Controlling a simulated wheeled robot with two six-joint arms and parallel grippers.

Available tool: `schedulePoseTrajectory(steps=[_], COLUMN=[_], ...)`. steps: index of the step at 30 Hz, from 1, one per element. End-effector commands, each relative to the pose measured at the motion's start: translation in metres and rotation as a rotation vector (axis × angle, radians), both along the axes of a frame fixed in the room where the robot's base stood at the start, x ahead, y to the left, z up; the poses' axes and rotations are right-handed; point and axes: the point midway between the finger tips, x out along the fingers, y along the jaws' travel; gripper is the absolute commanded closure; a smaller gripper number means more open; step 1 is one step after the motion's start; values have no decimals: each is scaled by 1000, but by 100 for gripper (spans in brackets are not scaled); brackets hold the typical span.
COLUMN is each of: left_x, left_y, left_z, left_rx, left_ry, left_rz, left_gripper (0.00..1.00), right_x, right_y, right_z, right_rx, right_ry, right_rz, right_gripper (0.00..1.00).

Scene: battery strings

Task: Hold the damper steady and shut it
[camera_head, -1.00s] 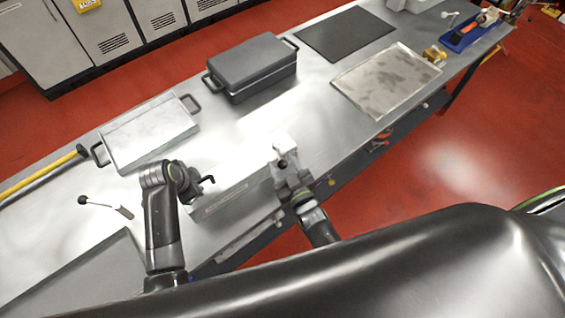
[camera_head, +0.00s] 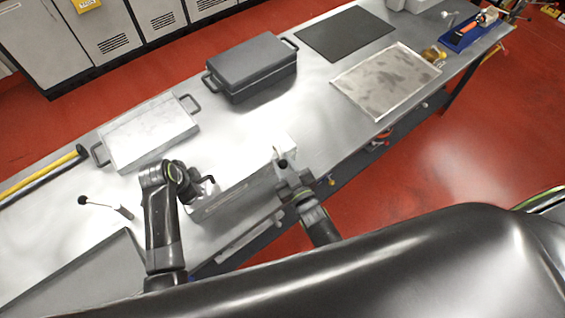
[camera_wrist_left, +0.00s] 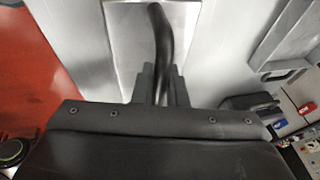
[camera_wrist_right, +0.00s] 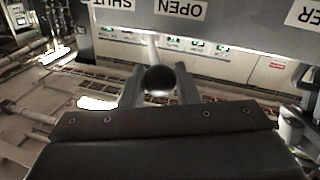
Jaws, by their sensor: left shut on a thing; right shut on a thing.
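The damper is a pale metal box (camera_head: 235,192) at the bench's front edge. My left gripper (camera_head: 200,188) is at its left end. In the left wrist view the gripper (camera_wrist_left: 158,84) is shut on a dark curved handle (camera_wrist_left: 168,35). My right gripper (camera_head: 284,168) is at the box's right end. In the right wrist view the gripper (camera_wrist_right: 159,82) is shut around the dark round knob (camera_wrist_right: 158,80) of a lever. Upside-down labels read OPEN (camera_wrist_right: 182,8) and SHUT (camera_wrist_right: 113,3); the lever's shaft points up between them. The lever's base is hidden.
The steel bench (camera_head: 310,120) holds a shallow metal tray (camera_head: 150,135), a dark lidded case (camera_head: 250,68), a black mat (camera_head: 345,33) and a stained sheet (camera_head: 387,80). A black-knobbed lever piece (camera_head: 105,206) lies left of my left arm. Bench around the case is clear.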

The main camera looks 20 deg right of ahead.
Motion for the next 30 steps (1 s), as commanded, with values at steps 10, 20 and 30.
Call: schedulePoseTrajectory(steps=[10, 20, 30], left_x=[-7, -7, -7], left_y=[1, 1, 1], left_z=[-8, -8, -8], left_rx=[3, 3, 3], left_ry=[24, 24, 24], left_rz=[0, 0, -1], left_gripper=[100, 100, 100], right_x=[3, 11, 20], right_y=[-15, -37, -51], right_z=[1, 1, 0], right_rx=[-9, -9, -5], right_ry=[-10, -5, -1], right_rz=[163, 450, 673], right_gripper=[100, 100, 100])
